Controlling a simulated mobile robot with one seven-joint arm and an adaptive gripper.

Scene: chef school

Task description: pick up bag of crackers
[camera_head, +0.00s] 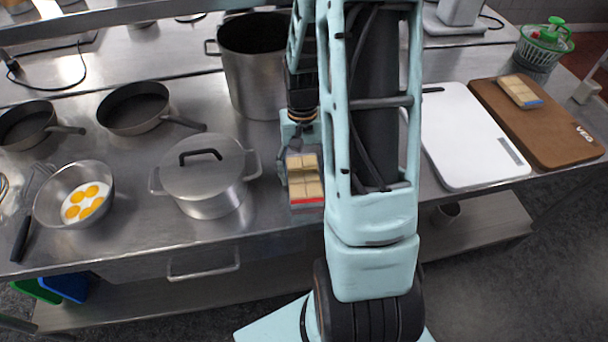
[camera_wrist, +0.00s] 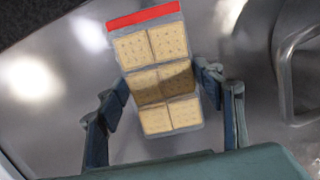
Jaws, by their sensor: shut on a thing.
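The bag of crackers (camera_head: 304,178) is a clear pack of square tan crackers with a red strip at one end. In the head view it is at the front of the steel counter, right of the lidded pot. My gripper (camera_head: 291,165) is at the bag, partly hidden by my arm. In the wrist view the bag (camera_wrist: 160,75) lies between the two fingers of my gripper (camera_wrist: 165,92), which are shut on its sides. Its red end points away from the palm. I cannot tell whether it touches the counter.
A lidded pot (camera_head: 208,180) stands just left of the bag, and a tall open pot (camera_head: 258,80) behind. A white board (camera_head: 470,140) and a brown board (camera_head: 560,135) with a similar blue-striped pack (camera_head: 520,90) lie right. Pans and a bowl of yolks (camera_head: 62,190) are left.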

